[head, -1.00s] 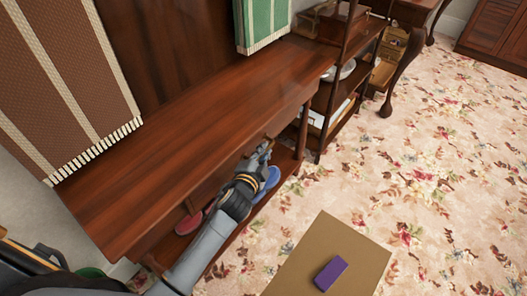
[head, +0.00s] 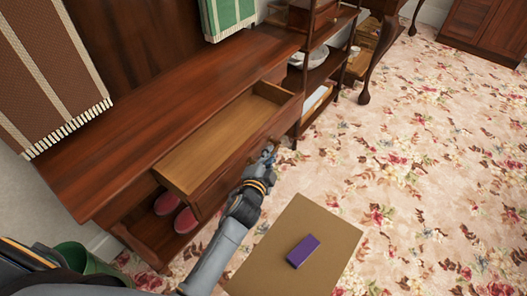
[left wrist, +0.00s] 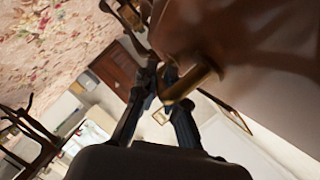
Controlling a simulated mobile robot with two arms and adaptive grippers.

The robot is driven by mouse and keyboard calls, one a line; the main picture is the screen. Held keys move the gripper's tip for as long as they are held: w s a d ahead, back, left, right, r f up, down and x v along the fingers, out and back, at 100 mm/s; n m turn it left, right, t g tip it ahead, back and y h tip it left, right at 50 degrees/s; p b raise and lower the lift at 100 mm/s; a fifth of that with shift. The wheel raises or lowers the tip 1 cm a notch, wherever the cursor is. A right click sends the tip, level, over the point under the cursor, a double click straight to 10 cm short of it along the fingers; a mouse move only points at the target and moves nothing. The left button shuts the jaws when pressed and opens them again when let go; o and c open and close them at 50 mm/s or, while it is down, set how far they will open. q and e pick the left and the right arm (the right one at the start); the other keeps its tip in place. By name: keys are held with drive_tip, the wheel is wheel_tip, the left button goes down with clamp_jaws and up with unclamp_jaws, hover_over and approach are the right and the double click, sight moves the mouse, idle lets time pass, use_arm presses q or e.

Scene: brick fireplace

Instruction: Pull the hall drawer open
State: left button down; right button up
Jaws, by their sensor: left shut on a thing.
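The hall drawer (head: 225,139) stands open from the dark wooden hall bench, its pale inside showing and looking empty. My left gripper (head: 268,157) is at the drawer's front, toward its far end. In the left wrist view my left gripper (left wrist: 163,88) has its fingers closed on a brass-coloured handle (left wrist: 190,82) that sticks out from the dark drawer front. In the head view the gripper hides most of the handle. My right gripper is not in view.
Red shoes (head: 168,208) lie on the shelf below the drawer. A brown board (head: 300,245) bearing a purple block (head: 303,251) is right of my arm. A shelf rack (head: 318,75) stands beyond the bench. Flowered carpet (head: 440,160) is clear on the right.

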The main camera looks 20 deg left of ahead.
use_arm(q)
drive_tip(key=shift+s+d, duration=0.15)
drive_tip(key=shift+d, duration=0.35)
drive_tip(key=c, duration=1.7)
unclamp_jaws()
drive_tip(key=v, duration=1.2)
